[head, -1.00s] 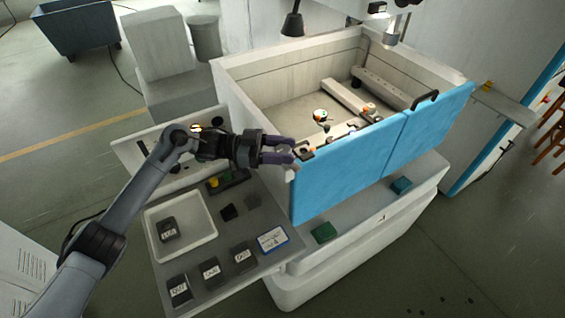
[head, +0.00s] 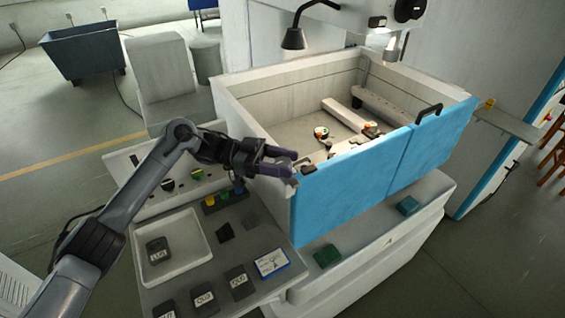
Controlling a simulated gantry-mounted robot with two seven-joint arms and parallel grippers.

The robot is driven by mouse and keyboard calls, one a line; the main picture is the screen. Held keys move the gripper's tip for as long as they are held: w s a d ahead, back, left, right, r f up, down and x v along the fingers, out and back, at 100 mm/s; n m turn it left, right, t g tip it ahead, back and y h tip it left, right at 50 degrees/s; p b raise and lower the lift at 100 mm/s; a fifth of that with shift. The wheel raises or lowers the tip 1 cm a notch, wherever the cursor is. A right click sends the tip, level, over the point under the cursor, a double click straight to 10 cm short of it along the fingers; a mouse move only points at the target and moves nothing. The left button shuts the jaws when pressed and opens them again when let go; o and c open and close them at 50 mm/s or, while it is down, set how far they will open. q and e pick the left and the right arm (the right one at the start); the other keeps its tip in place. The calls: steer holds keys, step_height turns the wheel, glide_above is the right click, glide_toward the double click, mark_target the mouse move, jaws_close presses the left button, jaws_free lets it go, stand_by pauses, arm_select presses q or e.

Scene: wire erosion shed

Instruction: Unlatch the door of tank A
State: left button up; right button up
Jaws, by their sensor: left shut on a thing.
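The tank (head: 236,112) is an open-topped pale box with a blue two-panel door (head: 345,195) across its front. A black handle (head: 429,112) stands on the door's top edge, right of the panel seam. My left gripper (head: 291,167) is at the door's upper left corner, where the blue panel meets the tank's side wall. Its fingers are shut on a small part there, presumably the latch, which they mostly hide. I cannot tell the latch's position. The door stands upright and looks closed. My right gripper is not in view.
Green pads (head: 327,256) lie on the ledge below the door. A black lamp (head: 294,39) hangs over the tank. Floor at front right is clear.

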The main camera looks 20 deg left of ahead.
arm_select(q)
steer(key=o, duration=0.9)
steer(key=shift+o, duration=0.2)
steer(key=shift+a, duration=0.1)
steer(key=s+a+b, duration=0.1)
steer(key=a+b, duration=0.1)
steer(key=a, duration=0.8)
steer(key=shift+a+b, duration=0.25)
steer(key=shift+b, duration=0.1)
steer(key=shift+s, duration=0.1)
